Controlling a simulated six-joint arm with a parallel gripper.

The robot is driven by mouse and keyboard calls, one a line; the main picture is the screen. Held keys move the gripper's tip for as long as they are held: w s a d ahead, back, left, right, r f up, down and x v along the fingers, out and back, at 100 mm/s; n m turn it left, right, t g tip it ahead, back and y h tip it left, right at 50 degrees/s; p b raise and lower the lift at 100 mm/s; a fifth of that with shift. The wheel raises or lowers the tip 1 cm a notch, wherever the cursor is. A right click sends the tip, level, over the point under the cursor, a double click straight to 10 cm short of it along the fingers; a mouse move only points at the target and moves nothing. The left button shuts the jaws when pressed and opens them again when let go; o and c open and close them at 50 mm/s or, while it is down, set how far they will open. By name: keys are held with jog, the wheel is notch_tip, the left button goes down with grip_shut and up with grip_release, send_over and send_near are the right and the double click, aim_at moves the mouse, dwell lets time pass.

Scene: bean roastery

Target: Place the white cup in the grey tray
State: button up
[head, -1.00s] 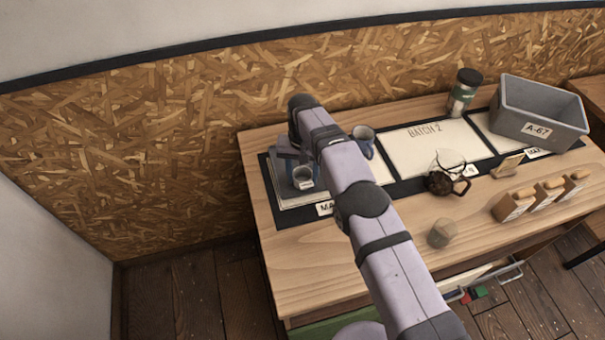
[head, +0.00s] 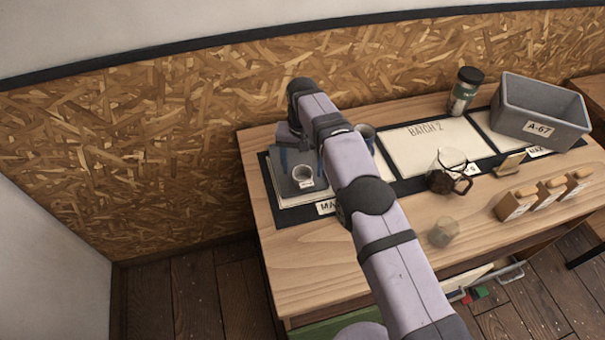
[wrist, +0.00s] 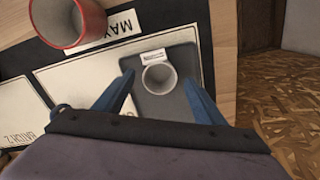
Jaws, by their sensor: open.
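The white cup (head: 302,173) stands upright on the flat grey tray (head: 284,162) at the left end of the workbench. In the wrist view the cup (wrist: 158,78) shows its open mouth, and the tray (wrist: 184,108) extends around it, with a small white label beside the cup. My gripper (head: 301,160) is open and empty, above the cup and apart from it. In the wrist view its blue fingers (wrist: 160,92) are spread, one to each side of the cup.
A red mug (wrist: 68,22) is near the tray in the wrist view. A blue mug (head: 366,134) is partly hidden behind my arm. A coffee jug (head: 443,178), glass (head: 443,232), travel cup (head: 464,93) and grey bin (head: 536,126) are further right.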

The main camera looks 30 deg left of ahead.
notch_tip(320, 180, up, 8)
jog(key=p, duration=0.4)
jog(key=shift+r, duration=0.25)
jog(key=w+d+r+m, duration=0.1)
jog(key=w+d+r, duration=0.15)
jog(key=d, duration=0.95)
jog(key=w+d+r+m, duration=0.15)
jog(key=d+r, duration=0.25)
jog(key=d, duration=0.8)
jog(key=s+d+f+m, duration=0.1)
jog(key=s+d+f, duration=0.1)
jog(key=s+d, duration=0.8)
jog(key=s+d+f+m, duration=0.1)
jog(key=s+d+f, duration=0.1)
jog(key=s+d, duration=0.8)
jog(key=s, duration=0.2)
jog(key=shift+s+f, duration=0.15)
jog(key=shift+s, duration=0.25)
